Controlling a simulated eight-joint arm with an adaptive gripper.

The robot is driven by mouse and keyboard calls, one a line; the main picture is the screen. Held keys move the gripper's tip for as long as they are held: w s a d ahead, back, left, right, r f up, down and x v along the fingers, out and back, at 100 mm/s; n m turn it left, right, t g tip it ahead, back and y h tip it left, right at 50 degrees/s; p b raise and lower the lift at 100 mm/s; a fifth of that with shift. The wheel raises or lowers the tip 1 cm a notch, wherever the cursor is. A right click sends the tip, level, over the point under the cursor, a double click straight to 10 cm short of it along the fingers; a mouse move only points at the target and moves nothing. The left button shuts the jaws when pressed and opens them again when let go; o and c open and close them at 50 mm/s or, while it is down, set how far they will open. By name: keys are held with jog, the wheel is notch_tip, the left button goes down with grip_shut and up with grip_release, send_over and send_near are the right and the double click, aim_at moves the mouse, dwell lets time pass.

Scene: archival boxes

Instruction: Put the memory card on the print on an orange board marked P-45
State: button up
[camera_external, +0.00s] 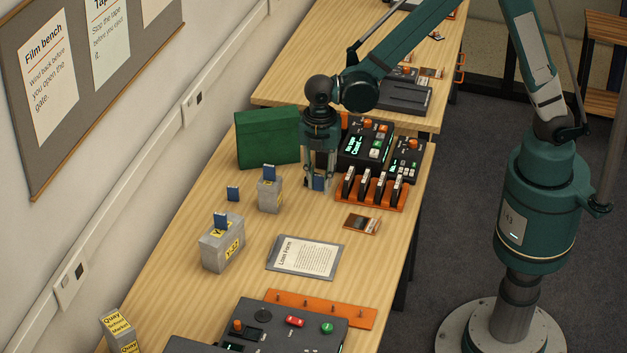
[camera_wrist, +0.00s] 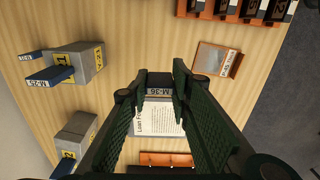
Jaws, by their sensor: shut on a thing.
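My gripper (camera_external: 318,184) points down over the bench, shut on a blue memory card (camera_external: 319,183). In the wrist view, the card's edge with the label M-36 (camera_wrist: 158,91) shows between the fingertips (camera_wrist: 160,82). The print on an orange board (camera_external: 362,224) lies flat on the bench, to the right of and nearer the camera than my gripper. In the wrist view, the print (camera_wrist: 213,59) is up and right of my fingers, and its edge label appears to read P-45. Nothing lies on it.
Grey boxes (camera_external: 222,250) and (camera_external: 270,195) hold upright blue cards; another blue card (camera_external: 233,193) stands nearby. An orange rack (camera_external: 372,200) of black items stands just beyond the print. A Loan Form clipboard (camera_external: 305,257) lies nearer the camera. Bare bench surrounds the print.

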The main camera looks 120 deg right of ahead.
send_over(362, 223)
jog(key=shift+r, duration=0.2)
dwell(0.4)
jog(key=shift+f+b, duration=0.55)
jog(key=shift+f, duration=2.4)
jog(key=shift+f+b, duration=0.35)
jog(key=shift+f, duration=1.7)
jog(key=shift+f, duration=0.2)
jog(key=o, duration=0.5)
